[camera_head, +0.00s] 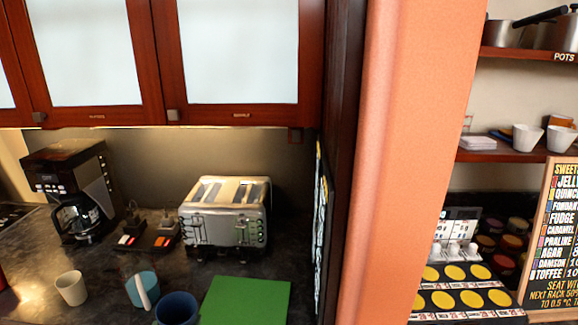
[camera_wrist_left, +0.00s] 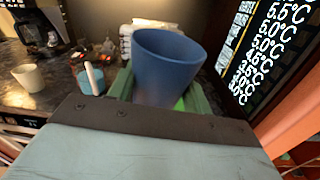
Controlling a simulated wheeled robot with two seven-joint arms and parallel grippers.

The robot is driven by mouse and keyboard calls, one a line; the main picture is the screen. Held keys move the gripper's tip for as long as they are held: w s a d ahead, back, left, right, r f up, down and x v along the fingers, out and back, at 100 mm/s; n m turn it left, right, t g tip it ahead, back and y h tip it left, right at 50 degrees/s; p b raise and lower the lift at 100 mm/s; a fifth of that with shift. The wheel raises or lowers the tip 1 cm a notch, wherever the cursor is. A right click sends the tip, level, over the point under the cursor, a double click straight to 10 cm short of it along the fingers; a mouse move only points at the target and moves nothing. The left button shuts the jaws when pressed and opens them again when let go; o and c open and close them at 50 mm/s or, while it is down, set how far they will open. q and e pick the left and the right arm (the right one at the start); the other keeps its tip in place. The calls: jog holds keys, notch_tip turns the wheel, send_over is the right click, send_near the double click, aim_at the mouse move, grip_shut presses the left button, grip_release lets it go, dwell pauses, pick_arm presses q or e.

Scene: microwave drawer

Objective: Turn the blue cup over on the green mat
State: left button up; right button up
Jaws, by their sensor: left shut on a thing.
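The dark blue cup (camera_head: 177,308) is at the bottom of the head view, just left of the green mat (camera_head: 246,300). It is upright, with its mouth up, and its lower part is cut off by the frame edge. In the left wrist view the blue cup (camera_wrist_left: 168,62) stands between the two green-grey fingers of my left gripper (camera_wrist_left: 162,88), which is shut on it. A sliver of the green mat (camera_wrist_left: 180,104) shows behind the cup there. I cannot tell whether the cup's base touches the counter. My right gripper is in neither view.
A teal cup (camera_head: 143,287) with a white utensil and a cream cup (camera_head: 71,288) stand left of the blue cup. A toaster (camera_head: 226,215) and a coffee maker (camera_head: 75,190) stand behind. An orange pillar (camera_head: 405,150) rises at right. The mat's visible surface is clear.

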pick_arm(q)
jog(key=shift+f+n, duration=0.1)
jog(key=shift+n, duration=0.5)
jog(key=shift+n, duration=0.3)
jog(key=n+b, duration=0.2)
jog(key=n, duration=0.1)
jog(key=shift+f+n, duration=0.15)
jog(key=shift+n, duration=0.25)
jog(key=shift+n+b, duration=0.5)
jog(key=shift+n, duration=0.5)
jog(key=shift+r, duration=0.3)
